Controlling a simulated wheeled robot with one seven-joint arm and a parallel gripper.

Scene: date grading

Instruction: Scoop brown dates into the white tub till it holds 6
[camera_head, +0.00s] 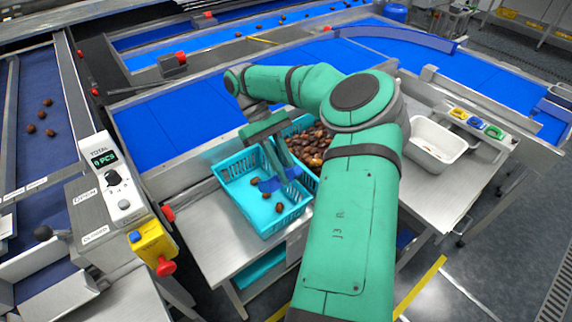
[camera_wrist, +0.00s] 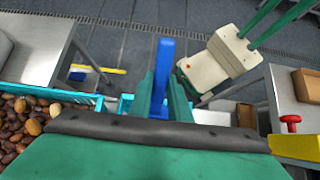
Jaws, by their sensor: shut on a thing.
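My gripper (camera_head: 281,176) is over the left turquoise basket (camera_head: 244,217), pointing down into it. It is shut on a blue scoop (camera_head: 270,185), whose upright blue handle (camera_wrist: 165,72) shows between the fingers in the wrist view. A few brown dates (camera_head: 280,208) lie in this basket near the scoop. Whether the scoop holds any dates is hidden. A second turquoise basket beside it is heaped with brown dates (camera_head: 312,143); the heap also shows in the wrist view (camera_wrist: 22,125). The white tub (camera_head: 462,149) stands on the steel table at right; its contents are not clear.
A counter box (camera_head: 121,185) with a display and knob stands at left, near a yellow box with a red button (camera_head: 153,246). Yellow, blue and green buttons (camera_head: 476,123) sit behind the tub. Blue conveyor belts (camera_head: 158,133) run behind. My arm hides part of the table.

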